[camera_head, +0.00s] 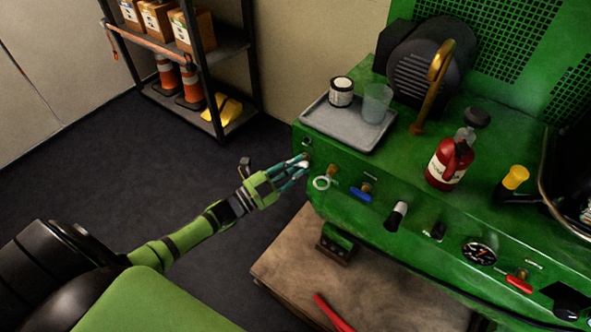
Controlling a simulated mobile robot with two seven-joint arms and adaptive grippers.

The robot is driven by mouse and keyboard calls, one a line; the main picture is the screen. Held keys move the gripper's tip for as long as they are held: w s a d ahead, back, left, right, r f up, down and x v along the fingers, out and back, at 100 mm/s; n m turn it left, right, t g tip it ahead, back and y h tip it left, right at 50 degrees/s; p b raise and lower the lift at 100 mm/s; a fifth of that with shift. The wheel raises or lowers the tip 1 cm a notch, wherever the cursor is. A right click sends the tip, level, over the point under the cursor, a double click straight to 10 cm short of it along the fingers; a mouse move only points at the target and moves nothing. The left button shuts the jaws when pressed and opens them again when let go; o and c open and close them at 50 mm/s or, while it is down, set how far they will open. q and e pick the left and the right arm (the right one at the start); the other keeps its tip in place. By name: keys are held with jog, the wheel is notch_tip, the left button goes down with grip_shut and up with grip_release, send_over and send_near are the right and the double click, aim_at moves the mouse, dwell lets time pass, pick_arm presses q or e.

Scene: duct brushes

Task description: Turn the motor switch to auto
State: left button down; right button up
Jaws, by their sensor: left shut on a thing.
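My left gripper (296,167) reaches in from the left, with its fingertips at the left end of the green machine's front panel (345,168). It is shut on a small control there, which the fingers mostly hide. I cannot tell whether this is the motor switch, nor its setting. Along the panel to the right are a pale ring (322,183), a blue handle (361,194), a black and white knob (397,214) and a small black switch (438,231). The labels are too small to read. My right gripper is not in view.
A grey tray (335,136) on the machine holds a jar (341,92) and a clear cup (377,102). A red bottle (450,163) stands to the right. A brown platform (330,272) lies below the panel. A shelf rack (207,66) stands behind; dark floor is free at left.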

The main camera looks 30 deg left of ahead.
pick_arm(q)
jog(key=shift+d+f+n+t+b, duration=0.15)
jog(key=shift+n+t, duration=0.1)
jog(key=shift+n, duration=0.3)
jog(key=shift+a+f+n+t+b, duration=0.15)
jog(key=shift+n+t, duration=0.1)
jog(key=shift+n, duration=0.3)
jog(key=n+t+y, duration=0.1)
jog(key=n+y, duration=0.1)
jog(key=n, duration=0.3)
jog(key=n+t+y, duration=0.1)
jog(key=n+y, duration=0.1)
jog(key=n, duration=0.3)
jog(key=n+t+y, duration=0.1)
jog(key=n+y, duration=0.1)
jog(key=n, duration=0.2)
jog(key=shift+d+r+n+t+b, duration=0.3)
jog(key=shift+d+n, duration=0.1)
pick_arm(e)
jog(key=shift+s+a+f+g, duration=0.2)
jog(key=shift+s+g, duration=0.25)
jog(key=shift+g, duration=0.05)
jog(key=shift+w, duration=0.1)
pick_arm(q)
jog(key=c, duration=1.1)
grip_release()
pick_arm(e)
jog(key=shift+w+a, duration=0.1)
